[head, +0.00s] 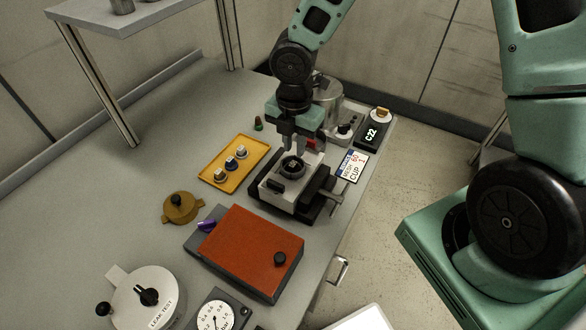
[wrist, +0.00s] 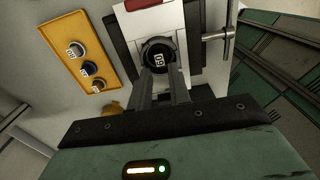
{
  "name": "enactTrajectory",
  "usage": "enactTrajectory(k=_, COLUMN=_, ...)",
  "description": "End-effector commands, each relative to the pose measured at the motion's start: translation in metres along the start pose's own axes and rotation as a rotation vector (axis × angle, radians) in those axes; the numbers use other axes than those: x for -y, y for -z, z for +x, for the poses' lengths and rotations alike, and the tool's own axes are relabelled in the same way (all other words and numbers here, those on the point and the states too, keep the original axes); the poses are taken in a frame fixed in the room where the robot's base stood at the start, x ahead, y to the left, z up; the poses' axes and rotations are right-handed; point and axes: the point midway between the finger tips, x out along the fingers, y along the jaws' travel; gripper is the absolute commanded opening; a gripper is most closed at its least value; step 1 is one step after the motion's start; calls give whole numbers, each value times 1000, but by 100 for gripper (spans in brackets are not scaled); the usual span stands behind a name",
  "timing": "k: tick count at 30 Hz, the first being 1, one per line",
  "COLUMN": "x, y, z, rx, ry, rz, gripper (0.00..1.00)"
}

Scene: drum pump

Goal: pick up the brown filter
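My gripper (head: 299,148) points down above a pale fixture, its two fingers apart with nothing visible between them. The fingers also show in the wrist view (wrist: 162,80), just below a dark round part (wrist: 158,56) with a light square label. That part (head: 293,166) sits on top of the fixture (head: 268,187). I cannot tell with certainty which piece is the brown filter. A brownish-yellow winged round part (head: 180,208) lies farther left on the table.
An orange-red box (head: 250,250) with a black knob stands in front of the fixture. A leak-test drum (head: 148,298) and gauge (head: 216,315) are at the front left. The left tabletop is clear.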

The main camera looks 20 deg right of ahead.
Motion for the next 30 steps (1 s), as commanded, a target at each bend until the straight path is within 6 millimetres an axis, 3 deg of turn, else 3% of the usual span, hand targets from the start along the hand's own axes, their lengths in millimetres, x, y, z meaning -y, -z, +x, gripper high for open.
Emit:
enactTrajectory(k=13, x=-1, y=4, z=51, rx=0, ry=3, rz=-1, gripper=19)
enactTrajectory(k=21, x=-2, y=3, z=54, rx=1, ry=0, rz=1, gripper=19)
enactTrajectory(k=22, x=-2, y=3, z=54, rx=1, ry=0, rz=1, gripper=16)
enactTrajectory(k=24, x=-1, y=3, z=54, rx=1, ry=0, rz=1, gripper=0)
enactTrajectory(k=30, x=-1, y=3, z=54, rx=1, ry=0, rz=1, gripper=0)
